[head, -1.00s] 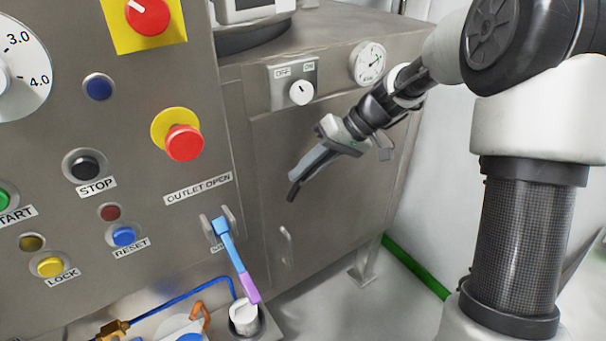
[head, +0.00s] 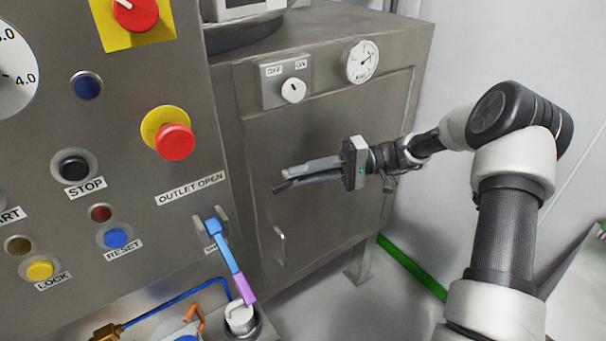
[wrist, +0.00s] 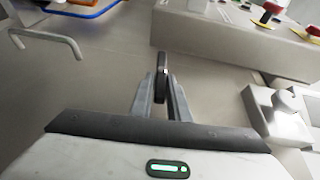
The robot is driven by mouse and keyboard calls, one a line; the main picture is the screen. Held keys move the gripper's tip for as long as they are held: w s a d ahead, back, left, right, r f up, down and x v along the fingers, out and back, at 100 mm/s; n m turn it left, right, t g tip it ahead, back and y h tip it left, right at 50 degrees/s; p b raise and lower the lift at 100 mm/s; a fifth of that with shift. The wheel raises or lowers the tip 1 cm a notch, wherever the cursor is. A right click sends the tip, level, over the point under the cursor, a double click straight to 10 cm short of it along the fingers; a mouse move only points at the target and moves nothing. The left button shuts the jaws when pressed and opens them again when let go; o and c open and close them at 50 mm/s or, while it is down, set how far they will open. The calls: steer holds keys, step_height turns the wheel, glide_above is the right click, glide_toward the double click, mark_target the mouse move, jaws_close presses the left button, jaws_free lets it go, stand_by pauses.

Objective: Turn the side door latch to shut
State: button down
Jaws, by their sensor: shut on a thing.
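My gripper (head: 283,180) reaches in from the right in front of the grey side door (head: 330,215), with its fingers pointing left and roughly level. In the wrist view, its fingers (wrist: 160,92) are closed around a dark, narrow, rounded piece that looks like the side door latch (wrist: 162,74). In the head view the fingers mostly hide the latch, so its exact angle is hard to tell. A bent silver pull handle (head: 281,245) is on the door below the gripper; it also shows at upper left in the wrist view (wrist: 45,38).
An OFF/ON knob (head: 293,90) and a gauge (head: 361,61) are above the door. The button panel stands at left with a red emergency button (head: 175,142) and a blue-and-purple lever (head: 228,257). Floor is free right of the cabinet.

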steer(key=shift+f+g+y, duration=0.15)
steer(key=shift+g+y, duration=0.15)
steer(key=shift+y, duration=0.2)
steer(key=shift+m, duration=0.3)
steer(key=c, duration=1.7)
jaws_free()
steer(key=shift+d, duration=0.1)
steer(key=v, duration=1.7)
steer(key=shift+s+d+f+p, duration=0.1)
steer(key=shift+d+f+p, duration=0.05)
steer(key=shift+p, duration=0.2)
